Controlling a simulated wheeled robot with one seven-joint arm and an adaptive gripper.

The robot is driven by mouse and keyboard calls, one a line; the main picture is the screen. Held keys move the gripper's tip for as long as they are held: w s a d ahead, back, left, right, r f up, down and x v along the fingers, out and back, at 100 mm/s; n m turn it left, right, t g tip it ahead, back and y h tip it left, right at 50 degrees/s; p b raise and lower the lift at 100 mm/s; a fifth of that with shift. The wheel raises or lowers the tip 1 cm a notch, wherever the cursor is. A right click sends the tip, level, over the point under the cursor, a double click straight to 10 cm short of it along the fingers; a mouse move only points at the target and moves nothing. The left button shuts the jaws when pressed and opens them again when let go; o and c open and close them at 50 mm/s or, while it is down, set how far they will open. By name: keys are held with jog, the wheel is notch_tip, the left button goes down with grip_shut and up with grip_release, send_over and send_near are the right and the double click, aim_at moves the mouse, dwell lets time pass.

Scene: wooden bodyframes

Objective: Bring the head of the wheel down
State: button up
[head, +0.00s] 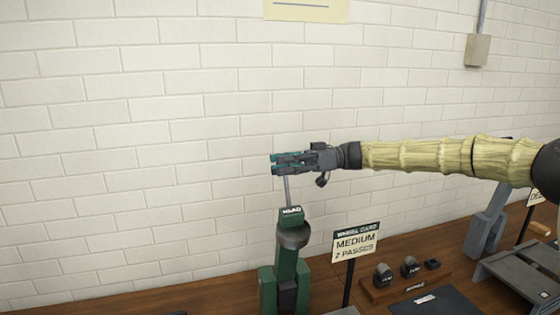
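The wheel (286,265) is a green upright machine on the wooden bench, at the lower middle of the head view. Its green head (291,217) carries a small dark label with white lettering, and a round grey part sits just below it. A thin grey lever (288,192) rises from the head, leaning slightly left. My gripper (280,163) is level at the lever's top, reaching in from the right. Its teal-marked fingers cover the lever's upper end. Whether they are closed on the lever or only beside it, I cannot tell.
A sign (356,243) reading "MEDIUM 2 PASSES" stands right of the machine. A wooden block (378,291) with several dark pieces, a dark mat (433,303) and a grey stand (486,233) are farther right. A white brick wall (130,150) stands behind. The space left of the machine is clear.

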jog(key=shift+w+a+f, duration=0.15)
jog(key=shift+a+f, duration=0.2)
jog(key=shift+a, duration=0.1)
jog(key=shift+w+f, duration=0.25)
jog(key=shift+w, duration=0.15)
grip_shut()
jog(key=shift+s+r, duration=0.1)
jog(key=shift+s, duration=0.05)
jog(key=shift+s+d, duration=0.1)
jog(key=shift+d, duration=0.05)
